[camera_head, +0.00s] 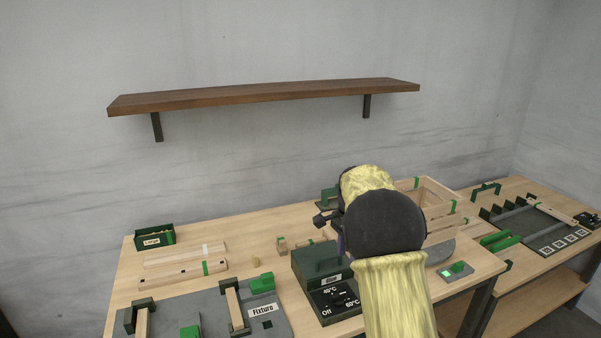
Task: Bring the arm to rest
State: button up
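My arm, yellow with a large black joint, rises from the bottom right of centre and reaches over the workbench (247,238). Its far end is mostly hidden behind the black joint. Small dark parts that look like my gripper (325,219) show left of the joint, above the bench. I cannot tell whether its fingers are open or shut, or whether they hold anything.
A wooden crate (437,207) stands right behind my arm. A green heater box (319,262) with a dial panel is just left of the arm. The fixture plate (203,302), wooden slats (184,256) and a green "Large" bin (154,238) lie left. A wall shelf (265,93) hangs above, empty.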

jog(key=s+f+n+t, duration=0.1)
jog(key=s+n, duration=0.5)
jog(key=s, duration=0.7)
jog(key=s+f+n+t, duration=0.1)
jog(key=s+f+n, duration=0.2)
jog(key=s+n, duration=0.4)
jog(key=s, duration=0.7)
jog(key=shift+s+a+f, duration=0.3)
jog(key=shift+a, duration=0.1)
dwell(4.9)
